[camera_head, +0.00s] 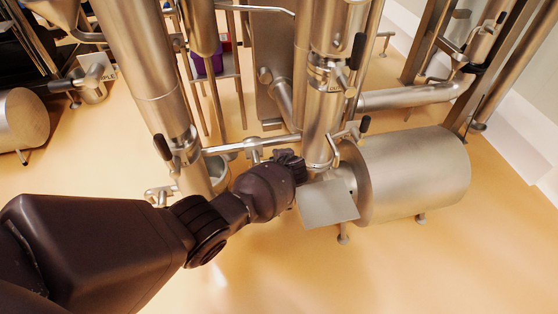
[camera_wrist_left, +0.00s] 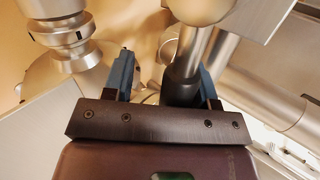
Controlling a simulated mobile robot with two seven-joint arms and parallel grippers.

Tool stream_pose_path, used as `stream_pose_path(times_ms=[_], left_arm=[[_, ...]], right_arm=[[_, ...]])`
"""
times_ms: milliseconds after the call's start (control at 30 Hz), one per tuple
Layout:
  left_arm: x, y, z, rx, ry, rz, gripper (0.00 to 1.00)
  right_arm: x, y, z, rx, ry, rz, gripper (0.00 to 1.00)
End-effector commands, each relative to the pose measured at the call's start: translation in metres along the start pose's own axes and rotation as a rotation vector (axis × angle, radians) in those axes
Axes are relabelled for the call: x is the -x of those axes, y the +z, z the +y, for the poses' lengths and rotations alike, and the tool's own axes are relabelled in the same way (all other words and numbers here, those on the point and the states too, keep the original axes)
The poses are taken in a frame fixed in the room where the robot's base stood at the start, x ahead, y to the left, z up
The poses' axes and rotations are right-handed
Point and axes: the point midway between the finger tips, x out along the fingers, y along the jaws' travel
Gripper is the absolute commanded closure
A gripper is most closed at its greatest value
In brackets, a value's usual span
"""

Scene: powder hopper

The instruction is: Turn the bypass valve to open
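My left gripper (camera_head: 292,163) reaches in from the left to the horizontal pipe beside the lower end of the central vertical pipe (camera_head: 323,120). In the left wrist view, its blue fingers (camera_wrist_left: 165,72) stand apart, with a black-gripped steel lever (camera_wrist_left: 183,82) between them. The lever is close to the right finger, with a clear gap to the left finger; I cannot tell whether it touches. In the head view my gripper hides this lever. Other black-handled levers show at the pipe's upper part (camera_head: 357,50), right (camera_head: 365,125) and left (camera_head: 162,147). No readable label marks the bypass valve. My right gripper is out of view.
A steel motor-like cylinder (camera_head: 415,175) with a flat plate (camera_head: 328,204) lies right of my gripper. A thick tilted pipe (camera_head: 150,75) stands left of it. A purple container (camera_head: 208,62) is behind. The tan floor in front is mostly clear.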

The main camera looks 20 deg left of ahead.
Motion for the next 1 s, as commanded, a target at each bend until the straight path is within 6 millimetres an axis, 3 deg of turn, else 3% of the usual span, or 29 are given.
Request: stream_pose_path(times_ms=[300,600,1000], left_arm=[[0.049,-0.003,-0.012,0.006,-0.01,0.007,0.5],[0.096,-0.002,-0.008,0.003,-0.007,0.005,0.5],[0.107,0.0,0.001,-0.002,0.001,0.0,0.5]], right_arm=[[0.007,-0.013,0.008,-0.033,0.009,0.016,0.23],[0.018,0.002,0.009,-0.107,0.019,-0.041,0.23],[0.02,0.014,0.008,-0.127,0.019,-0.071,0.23]])
